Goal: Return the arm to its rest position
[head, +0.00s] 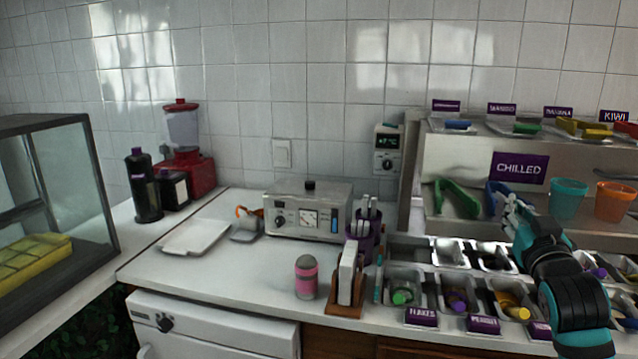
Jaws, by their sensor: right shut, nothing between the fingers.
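My right gripper (515,212) is shut and empty. It is held above the back row of metal topping pans (450,252), in front of the chilled shelf, with its teal and black arm (560,290) coming in from the lower right. The fingertips are small and pale and point up and away. They appear close to the blue tongs (493,197) on the shelf; whether they touch, I cannot tell. My left gripper is not in view.
Topping pans with scoops and purple labels line the counter front. A teal cup (567,198), an orange cup (613,201) and green tongs (457,199) stand on the shelf. A pink jar (306,277) and napkin holder (347,280) stand left of the pans. The left counter is partly clear.

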